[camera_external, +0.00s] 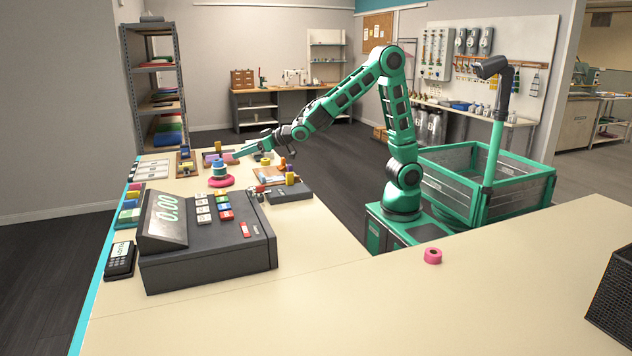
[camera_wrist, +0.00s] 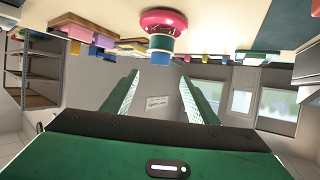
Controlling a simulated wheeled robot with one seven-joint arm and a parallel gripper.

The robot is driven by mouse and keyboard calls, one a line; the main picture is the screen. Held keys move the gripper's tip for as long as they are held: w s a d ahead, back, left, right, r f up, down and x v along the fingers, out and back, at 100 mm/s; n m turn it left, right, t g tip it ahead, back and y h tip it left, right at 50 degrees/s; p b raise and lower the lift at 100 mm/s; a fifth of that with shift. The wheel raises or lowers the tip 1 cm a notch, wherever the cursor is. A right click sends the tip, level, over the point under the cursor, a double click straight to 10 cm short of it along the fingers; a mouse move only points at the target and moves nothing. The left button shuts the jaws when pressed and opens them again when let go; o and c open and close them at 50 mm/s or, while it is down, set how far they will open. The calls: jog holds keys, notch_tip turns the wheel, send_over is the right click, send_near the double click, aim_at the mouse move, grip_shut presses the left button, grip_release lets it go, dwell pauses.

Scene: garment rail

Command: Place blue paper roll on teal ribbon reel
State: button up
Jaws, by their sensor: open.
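A small stack stands on the table at the left in the external view. It has a wide pink reel at its base, a teal ribbon reel (camera_external: 219,172) above that, and what looks like the blue paper roll (camera_external: 218,163) on top. The wrist view is upside down; there the stack hangs from the top edge, with the blue roll (camera_wrist: 161,43) beyond my fingertips. My gripper (camera_external: 238,154) is open and empty, just right of the stack and apart from it. Its two green fingers (camera_wrist: 162,75) also show in the wrist view, with nothing between them.
A cash register (camera_external: 205,245) stands in front of the stack. Trays with coloured spools (camera_external: 275,177) lie to its right, and more small coloured items line the table's left edge. A pink roll (camera_external: 432,256) lies alone on the near counter, which is mostly clear.

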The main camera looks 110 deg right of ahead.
jog(key=s+f+g, duration=0.1)
jog(key=s+g, duration=0.1)
jog(key=s, duration=0.5)
jog(key=s+f+g+y, duration=0.1)
jog(key=s+f+g, duration=0.1)
jog(key=s, duration=0.5)
jog(key=s+d+f+g+y, duration=0.1)
jog(key=s+f+g, duration=0.1)
jog(key=s, duration=0.5)
jog(key=shift+m, duration=0.3)
jog(key=s+a+f+g+y, duration=0.1)
jog(key=s+a+y, duration=0.1)
jog(key=s, duration=0.6)
jog(key=s+a+f+g+y, duration=0.1)
jog(key=s+a, duration=0.3)
jog(key=s, duration=0.4)
jog(key=s+a+f+n+g+y, duration=0.1)
jog(key=s+a+f+g+y, duration=0.1)
jog(key=s, duration=0.6)
jog(key=shift+s+a+f+g+y, duration=0.3)
jog(key=shift+a+g, duration=0.3)
jog(key=shift+a, duration=0.35)
